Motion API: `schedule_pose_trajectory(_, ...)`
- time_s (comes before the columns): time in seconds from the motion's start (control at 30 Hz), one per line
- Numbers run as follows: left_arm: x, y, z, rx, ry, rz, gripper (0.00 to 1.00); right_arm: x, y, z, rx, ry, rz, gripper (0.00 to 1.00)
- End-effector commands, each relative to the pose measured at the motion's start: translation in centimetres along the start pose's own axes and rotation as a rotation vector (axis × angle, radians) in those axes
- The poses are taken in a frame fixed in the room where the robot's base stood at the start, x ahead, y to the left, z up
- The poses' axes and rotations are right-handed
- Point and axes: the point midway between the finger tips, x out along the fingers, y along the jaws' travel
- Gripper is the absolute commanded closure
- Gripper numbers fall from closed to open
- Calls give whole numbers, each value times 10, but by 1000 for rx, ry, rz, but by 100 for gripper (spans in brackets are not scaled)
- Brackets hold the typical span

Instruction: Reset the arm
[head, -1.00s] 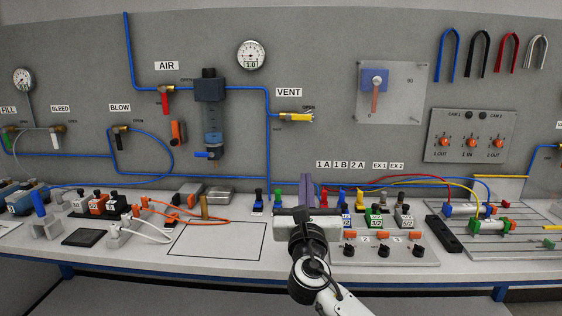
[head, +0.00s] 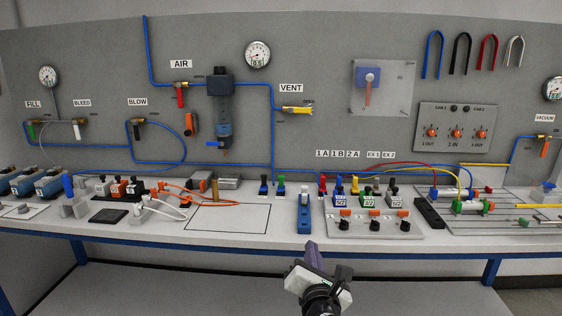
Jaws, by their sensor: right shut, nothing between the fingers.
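My right gripper (head: 313,252) is at the bottom middle of the head view, below and in front of the bench's front edge. Its purple fingers are shut together with nothing between them, and it is apart from the bench. My left gripper is not in view. A blue block-shaped device (head: 304,216) stands on the bench just behind my right gripper, and the two do not touch.
The white bench (head: 255,240) with a blue front rail spans the view. Valve blocks with black knobs (head: 375,226) stand right of centre, cylinders (head: 475,207) farther right. An outlined empty area (head: 225,219) lies left of centre. A grey panel with tubing stands behind.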

Motion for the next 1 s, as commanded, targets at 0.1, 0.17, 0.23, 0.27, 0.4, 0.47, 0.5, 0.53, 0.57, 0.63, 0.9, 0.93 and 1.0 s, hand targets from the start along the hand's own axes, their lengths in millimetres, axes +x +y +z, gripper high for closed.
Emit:
schedule_pose_trajectory(0.1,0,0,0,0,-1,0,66,-26,-41,-51,254,115,-62,100)
schedule_pose_trajectory(0.17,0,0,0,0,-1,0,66,-46,-65,-80,424,176,-112,100)
schedule_pose_trajectory(0.23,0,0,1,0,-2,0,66,-75,-94,-114,653,242,-187,100)
schedule_pose_trajectory(0.27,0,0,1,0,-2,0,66,-89,-107,-128,755,265,-224,100)
schedule_pose_trajectory(0.4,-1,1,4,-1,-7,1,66,-164,-162,-182,1247,324,-430,100)
schedule_pose_trajectory(0.47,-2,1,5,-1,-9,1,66,-199,-183,-199,1458,319,-531,100)
schedule_pose_trajectory(0.5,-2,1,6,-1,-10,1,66,-223,-196,-208,1596,305,-598,100)
schedule_pose_trajectory(0.53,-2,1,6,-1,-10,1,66,-240,-206,-213,1693,289,-646,100)
schedule_pose_trajectory(0.57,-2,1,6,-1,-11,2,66,-257,-214,-218,1785,270,-694,100)
schedule_pose_trajectory(0.63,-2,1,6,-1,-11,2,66,-291,-231,-224,1979,215,-792,100)
schedule_pose_trajectory(0.9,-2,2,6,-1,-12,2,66,-363,-262,-226,2371,32,-986,100)
schedule_pose_trajectory(0.93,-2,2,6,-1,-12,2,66,-364,-262,-226,2383,25,-992,100)
schedule_pose_trajectory(1.0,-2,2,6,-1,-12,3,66,-366,-263,-226,2397,18,-997,100)
